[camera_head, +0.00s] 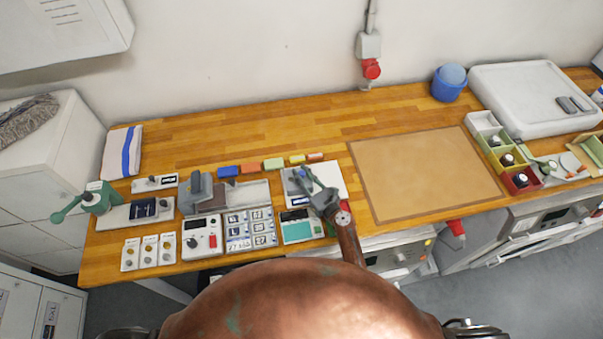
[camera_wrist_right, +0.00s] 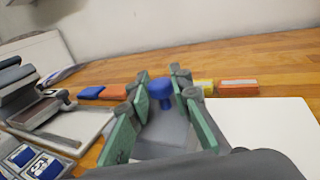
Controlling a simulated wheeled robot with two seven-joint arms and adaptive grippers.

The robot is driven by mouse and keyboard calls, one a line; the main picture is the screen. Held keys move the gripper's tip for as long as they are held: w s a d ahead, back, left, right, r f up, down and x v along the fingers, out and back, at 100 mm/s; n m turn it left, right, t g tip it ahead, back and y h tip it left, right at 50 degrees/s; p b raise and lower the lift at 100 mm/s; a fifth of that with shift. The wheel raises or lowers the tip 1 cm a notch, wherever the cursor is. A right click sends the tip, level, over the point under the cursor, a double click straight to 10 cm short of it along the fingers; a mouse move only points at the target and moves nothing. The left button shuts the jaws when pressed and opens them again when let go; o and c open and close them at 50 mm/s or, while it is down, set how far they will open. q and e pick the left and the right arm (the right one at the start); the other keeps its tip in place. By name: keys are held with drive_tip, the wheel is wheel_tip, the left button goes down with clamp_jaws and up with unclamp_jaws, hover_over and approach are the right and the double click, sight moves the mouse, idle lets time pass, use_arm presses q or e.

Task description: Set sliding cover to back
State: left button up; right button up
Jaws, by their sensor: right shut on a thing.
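The sliding cover (camera_wrist_right: 165,132) shows in the right wrist view as a grey plate with a blue knob (camera_wrist_right: 160,90) standing on it. My right gripper (camera_wrist_right: 161,84) has its green-padded fingers on both sides of the knob and is shut on it. In the head view my right gripper (camera_head: 306,178) reaches over a white-edged unit (camera_head: 288,186) at the front middle of the bench. The fingers hide much of the cover there, and its exact place along its travel cannot be told. My left gripper is not in view.
To the left stand a grey stamp-like device (camera_head: 197,190), a control box (camera_head: 203,238) and a green-handled press (camera_head: 97,198). Several coloured blocks (camera_head: 274,164) lie in a row behind. A brown mat (camera_head: 425,175) lies empty to the right.

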clamp_jaws()
drive_tip(key=shift+d, duration=0.35)
drive_tip(key=d, duration=0.3)
drive_tip(key=w+d, duration=0.1)
drive_tip(key=d, duration=0.3)
drive_tip(key=w+d+b, duration=0.1)
drive_tip(key=d, duration=0.3)
drive_tip(key=shift+w, duration=0.15)
drive_tip(key=shift+d, duration=0.1)
drive_tip(key=o, duration=0.8)
unclamp_jaws()
drive_tip(key=shift+d, duration=0.1)
drive_tip(key=shift+o, duration=0.3)
